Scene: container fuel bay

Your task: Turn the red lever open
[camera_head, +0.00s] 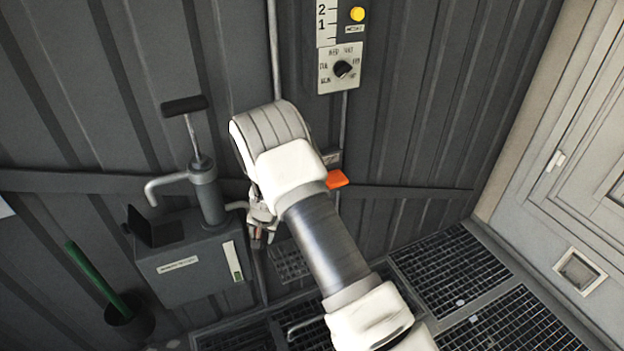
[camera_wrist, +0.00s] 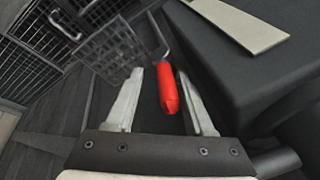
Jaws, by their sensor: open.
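In the wrist view the red lever (camera_wrist: 168,90) is a red grip on a thin bent metal rod. The grip lies between the two fingers of my gripper (camera_wrist: 162,74), closer to the right finger, with dark gaps showing on both sides. My gripper is open and not closed on it. In the head view my gripper (camera_head: 260,232) points down beside the right side of the grey tank (camera_head: 175,282). There my arm and gripper mostly hide the lever.
A hand pump (camera_head: 207,195) with a black T-handle stands on the tank. An orange-red piece (camera_head: 339,179) shows right of my wrist; I cannot tell its mounting. A dial panel (camera_head: 341,68) is above. A green rod (camera_head: 92,275) stands left. Floor grating (camera_head: 450,268) lies right.

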